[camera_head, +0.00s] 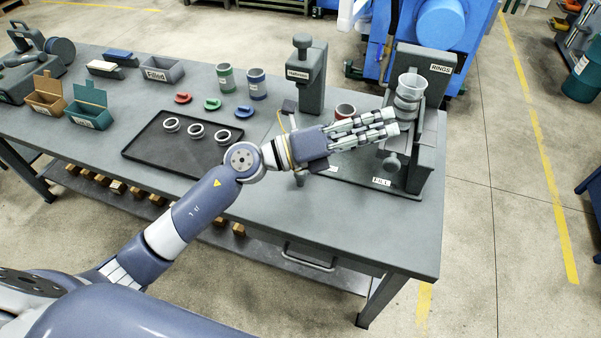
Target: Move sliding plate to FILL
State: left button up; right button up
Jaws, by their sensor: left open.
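The grey ring dispenser (427,140) stands at the table's right end, with a clear cup (409,88) at its top and a RINGS label. A white FILL label (381,182) lies at its front foot. A grey round knob (391,163) shows just above that label; it may belong to the sliding plate, whose outline I cannot make out. My left gripper (392,122) reaches in from the left. Its fingers are open and empty in the picture, with the tips in front of the dispenser, below the cup and above the knob. Whether they touch it is unclear. My right gripper is out of view.
A black tray (150,151) with 3 rings lies left of my gripper. A tall grey press (312,82) and a brownish cup (345,111) stand behind it. Canisters, coloured parts and boxes fill the back left. The table (330,222) is bare at the front right.

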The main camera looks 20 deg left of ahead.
pick_arm(q)
notch_tip(320, 180, down, 7)
jog(key=m+g+y, duration=0.3)
jog(key=m+g, duration=0.2)
jog(key=m, duration=0.1)
jog(key=m+g+y, duration=0.2)
jog(key=y, duration=0.9)
send_near(298, 171)
jog(key=f, duration=0.1)
jog(key=p+x, duration=0.2)
jog(key=x, duration=0.7)
jog(key=shift+w+d+f+p, duration=0.25)
jog(key=shift+w+p, duration=0.05)
jog(key=shift+p, duration=0.1)
jog(key=shift+w+d+f, duration=0.1)
jog(key=shift+f, duration=0.4)
grip_shut()
